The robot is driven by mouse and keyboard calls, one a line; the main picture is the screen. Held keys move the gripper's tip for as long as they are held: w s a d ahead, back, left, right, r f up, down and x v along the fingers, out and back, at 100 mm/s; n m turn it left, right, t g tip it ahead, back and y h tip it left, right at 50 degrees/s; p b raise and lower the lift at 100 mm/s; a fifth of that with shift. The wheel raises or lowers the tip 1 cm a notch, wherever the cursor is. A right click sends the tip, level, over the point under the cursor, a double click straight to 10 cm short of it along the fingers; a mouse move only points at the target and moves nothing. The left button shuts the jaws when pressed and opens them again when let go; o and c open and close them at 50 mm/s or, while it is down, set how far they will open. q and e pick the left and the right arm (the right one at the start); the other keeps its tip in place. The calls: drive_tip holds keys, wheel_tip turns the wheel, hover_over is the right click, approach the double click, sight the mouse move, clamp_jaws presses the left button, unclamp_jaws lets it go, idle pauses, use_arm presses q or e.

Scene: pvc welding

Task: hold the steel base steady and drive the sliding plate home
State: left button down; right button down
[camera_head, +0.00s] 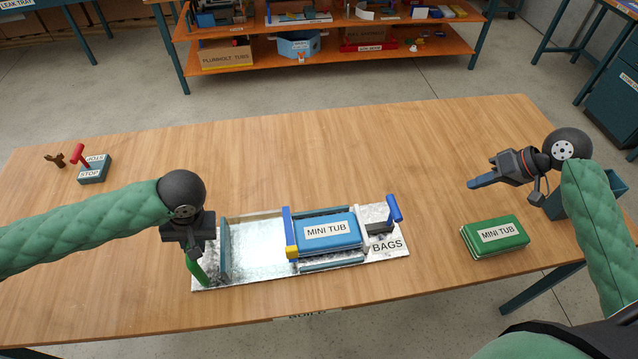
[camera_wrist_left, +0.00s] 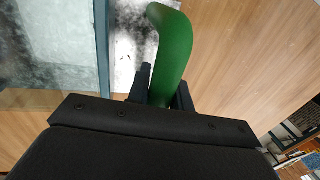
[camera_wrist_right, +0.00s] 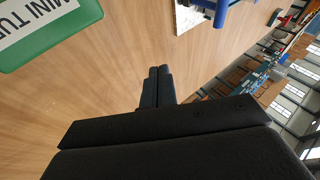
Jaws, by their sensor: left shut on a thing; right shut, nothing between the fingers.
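The steel base (camera_head: 250,245) is a long shiny plate on the wooden table, with "BAGS" printed at its right end. My left gripper (camera_wrist_left: 160,88) is shut on the green handle (camera_wrist_left: 172,45) at the base's left end; the handle also shows in the head view (camera_head: 196,268). A blue "MINI TUB" box (camera_head: 326,230) sits on the base between a blue upright piece (camera_head: 289,225) and a white upright piece (camera_head: 364,229). A blue lever handle (camera_head: 394,208) stands at the right. I cannot tell which piece is the sliding plate. My right gripper (camera_head: 474,184) is shut and empty above the table, right of the base.
A green "MINI TUB" box (camera_head: 495,236) lies on the table below my right gripper. A stop box (camera_head: 94,168) with a red lever is at the far left. The table behind the base is clear.

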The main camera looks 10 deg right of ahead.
drive_tip(key=shift+a+r+g+y, duration=0.7)
drive_tip(key=shift+a+r+g, duration=1.2)
drive_tip(key=shift+a, duration=0.9)
drive_tip(key=a+r+x, duration=0.1)
drive_tip(key=a+x, duration=0.1)
drive_tip(key=x, duration=1.1)
drive_tip(key=shift+w+r, duration=0.3)
drive_tip(key=shift+w, duration=0.1)
